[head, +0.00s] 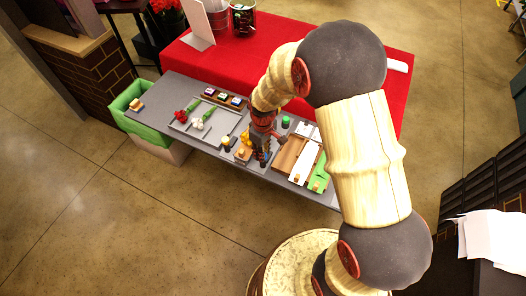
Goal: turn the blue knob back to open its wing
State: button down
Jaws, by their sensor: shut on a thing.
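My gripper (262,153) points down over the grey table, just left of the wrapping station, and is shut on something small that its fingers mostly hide. No blue shows clearly in the head view; the blue knob appears to be what is between the fingers. The station has a brown wooden bed (291,153), a white panel (305,161) and a green panel (319,174) side by side. Which of these is the blue knob's wing, and how far it is turned, I cannot tell. A green knob (286,121) stands behind my gripper and a yellow knob (226,142) to its left.
A grey tray (212,131) holds a red flower (181,114) and a white flower (197,126). A rack (222,100) of small coloured blocks lies behind it. A green-lined bin (127,100) stands at the left end. A red-clothed table (340,105) is behind.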

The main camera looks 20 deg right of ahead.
jog(key=m+p, duration=0.1)
jog(key=m, duration=0.5)
jog(key=shift+m, duration=0.4)
dwell(0.3)
jog(key=c, duration=1.6)
grip_release()
jog(key=shift+c, duration=0.2)
jog(key=shift+o, duration=0.5)
notch_tip(320, 180, up, 12)
